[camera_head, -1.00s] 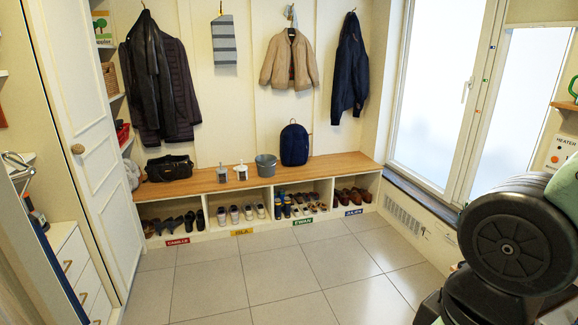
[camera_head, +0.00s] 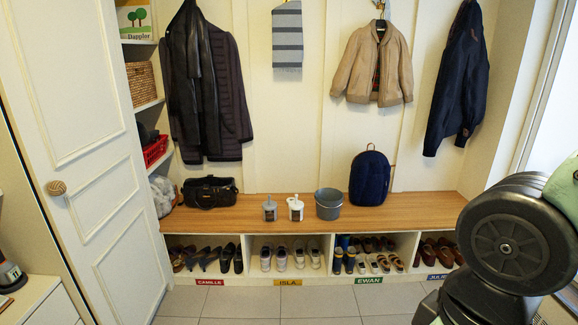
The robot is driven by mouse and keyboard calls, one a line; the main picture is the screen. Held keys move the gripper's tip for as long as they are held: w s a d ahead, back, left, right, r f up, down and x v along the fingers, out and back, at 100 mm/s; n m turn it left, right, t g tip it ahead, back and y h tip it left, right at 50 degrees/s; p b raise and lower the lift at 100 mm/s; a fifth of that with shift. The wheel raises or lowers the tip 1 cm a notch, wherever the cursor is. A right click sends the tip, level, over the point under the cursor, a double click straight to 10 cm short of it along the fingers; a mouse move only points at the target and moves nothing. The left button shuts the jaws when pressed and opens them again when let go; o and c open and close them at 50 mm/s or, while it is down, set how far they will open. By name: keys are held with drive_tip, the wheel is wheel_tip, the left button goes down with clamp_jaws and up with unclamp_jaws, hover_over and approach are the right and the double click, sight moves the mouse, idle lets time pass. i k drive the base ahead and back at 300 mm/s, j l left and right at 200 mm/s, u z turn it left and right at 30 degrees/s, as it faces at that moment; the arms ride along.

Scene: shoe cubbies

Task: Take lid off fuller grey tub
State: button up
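Two small tubs with knobbed lids stand side by side near the middle of the wooden bench. The left one is a grey tub (camera_head: 269,210) with a dark patch on its front. The right one is a white tub (camera_head: 295,209) with a brown patch on its front. Both lids look in place. The tubs are too small in view to tell how full each is. My gripper is out of view; only a black and pale green part of my arm shows at the lower right.
The wooden bench (camera_head: 245,219) also bears a black handbag (camera_head: 210,192), a grey bucket (camera_head: 328,203) close right of the tubs, and a navy backpack (camera_head: 370,178). Shoe cubbies with name labels lie below. Coats hang above. The tiled floor (camera_head: 240,302) in front is clear.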

sight(269, 205)
drive_tip(key=i+j+u, duration=0.2)
drive_tip(key=i+u, duration=0.15)
drive_tip(key=i, duration=0.3)
drive_tip(key=i+u, duration=0.35)
drive_tip(key=i, duration=0.3)
drive_tip(key=i+l+u, duration=0.15)
drive_tip(key=i+u, duration=0.2)
drive_tip(key=i, duration=0.35)
drive_tip(key=i+u, duration=0.15)
drive_tip(key=i, duration=0.75)
